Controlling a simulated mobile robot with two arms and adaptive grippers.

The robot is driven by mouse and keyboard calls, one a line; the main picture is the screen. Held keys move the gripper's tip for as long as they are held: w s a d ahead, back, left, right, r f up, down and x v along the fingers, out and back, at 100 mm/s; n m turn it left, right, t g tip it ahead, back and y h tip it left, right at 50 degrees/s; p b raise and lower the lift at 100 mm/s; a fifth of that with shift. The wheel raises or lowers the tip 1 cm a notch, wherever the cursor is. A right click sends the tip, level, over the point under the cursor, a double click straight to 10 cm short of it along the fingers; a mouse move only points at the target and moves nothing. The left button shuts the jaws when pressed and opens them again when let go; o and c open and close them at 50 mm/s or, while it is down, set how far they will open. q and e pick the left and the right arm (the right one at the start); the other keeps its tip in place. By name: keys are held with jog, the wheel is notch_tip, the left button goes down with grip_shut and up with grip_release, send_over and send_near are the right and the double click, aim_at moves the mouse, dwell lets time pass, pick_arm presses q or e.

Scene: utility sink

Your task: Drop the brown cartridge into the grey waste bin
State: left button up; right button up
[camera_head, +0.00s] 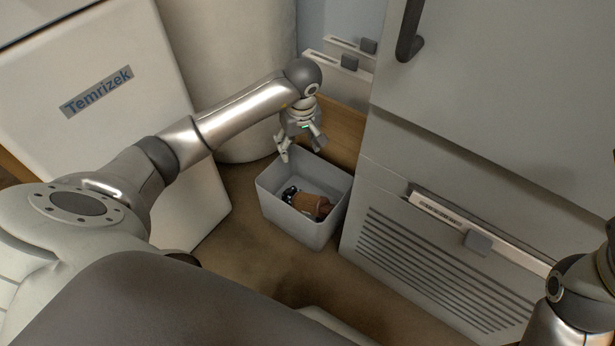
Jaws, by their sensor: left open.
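The brown cartridge (308,203) lies inside the grey waste bin (303,230), towards its near right side, next to some dark and white items. The bin stands on the floor, open at the top. My left gripper (302,151) is above the far left rim of the bin, pointing down with its fingers spread and nothing between them. It is apart from the cartridge. Part of my right arm shows at the right edge, but its gripper is out of view.
A grey cabinet (470,180) with a vented lower panel stands close at the bin's right. A white appliance (100,90) labelled Temrizek stands at the left. A pale round column (235,60) is behind my left arm. Brown floor (240,225) is free left of the bin.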

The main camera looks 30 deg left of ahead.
pick_arm(q)
notch_tip(320, 180, up, 12)
jog(key=s+d, duration=0.1)
jog(key=shift+d, duration=0.2)
dwell(0.3)
jog(key=shift+f, duration=0.1)
